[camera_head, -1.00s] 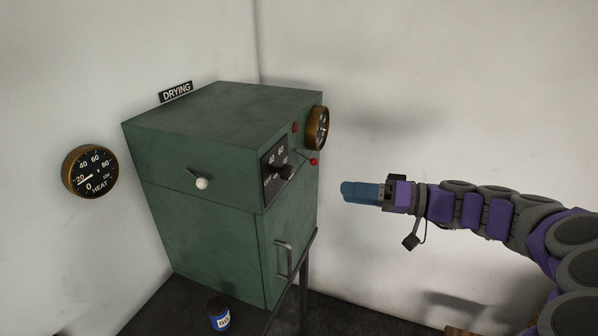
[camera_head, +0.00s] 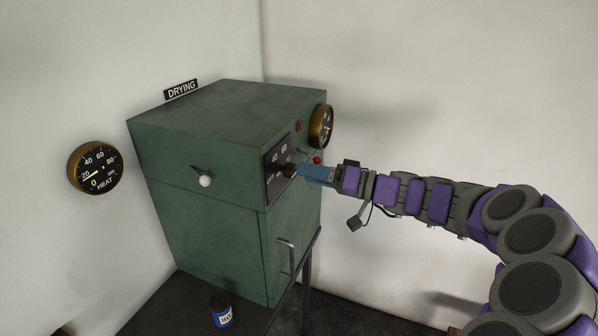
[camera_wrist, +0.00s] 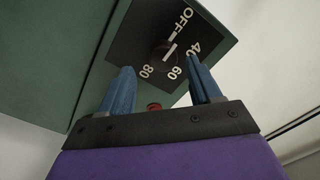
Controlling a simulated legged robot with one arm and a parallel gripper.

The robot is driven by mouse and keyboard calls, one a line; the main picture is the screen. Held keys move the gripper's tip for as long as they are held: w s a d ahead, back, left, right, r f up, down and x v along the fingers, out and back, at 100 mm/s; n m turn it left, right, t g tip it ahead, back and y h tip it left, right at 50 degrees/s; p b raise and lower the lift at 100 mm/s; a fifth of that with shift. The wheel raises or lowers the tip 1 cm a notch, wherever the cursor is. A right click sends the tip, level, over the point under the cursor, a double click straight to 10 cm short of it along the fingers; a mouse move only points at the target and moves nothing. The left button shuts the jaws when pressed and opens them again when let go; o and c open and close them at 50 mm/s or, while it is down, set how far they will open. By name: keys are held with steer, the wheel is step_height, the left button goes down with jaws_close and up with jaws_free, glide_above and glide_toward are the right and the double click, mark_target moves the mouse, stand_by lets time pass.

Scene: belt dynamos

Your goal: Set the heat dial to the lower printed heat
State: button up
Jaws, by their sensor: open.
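The heat dial is a dark round knob (camera_wrist: 164,55) with a white pointer mark on a black plate (camera_wrist: 130,40) printed OFF, 40, 60 and 80. In the wrist view the mark slants toward the upper right; I cannot tell its exact setting. In the head view the plate (camera_head: 271,189) is on the green cabinet's front, and the knob (camera_head: 288,170) is partly hidden by my fingers. My gripper (camera_head: 304,172) is open at the knob. Its blue fingers (camera_wrist: 160,66) are on either side of the knob in the wrist view; contact is unclear.
A round HEAT gauge (camera_head: 95,168) on the left wall reads near 20. The green cabinet (camera_head: 205,225) has a white-knobbed lever (camera_head: 204,181), a red-tipped lever (camera_head: 317,160), a brass gauge (camera_head: 321,127) and a door handle (camera_head: 287,255). A blue-labelled tin (camera_head: 221,310) stands in front.

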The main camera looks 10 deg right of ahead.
mark_target(288, 171)
steer(key=shift+s+x, duration=0.2)
steer(key=shift+x, duration=1.9)
steer(key=shift+d, duration=0.2)
steer(key=c, duration=0.4)
steer(key=shift+s+a, duration=0.1)
steer(key=c, duration=0.6)
steer(key=shift+c, duration=0.2)
steer(key=shift+m, duration=0.4)
steer(key=shift+f+m+p, duration=0.15)
steer(key=shift+m+p, duration=3.45)
steer(key=shift+m, duration=2)
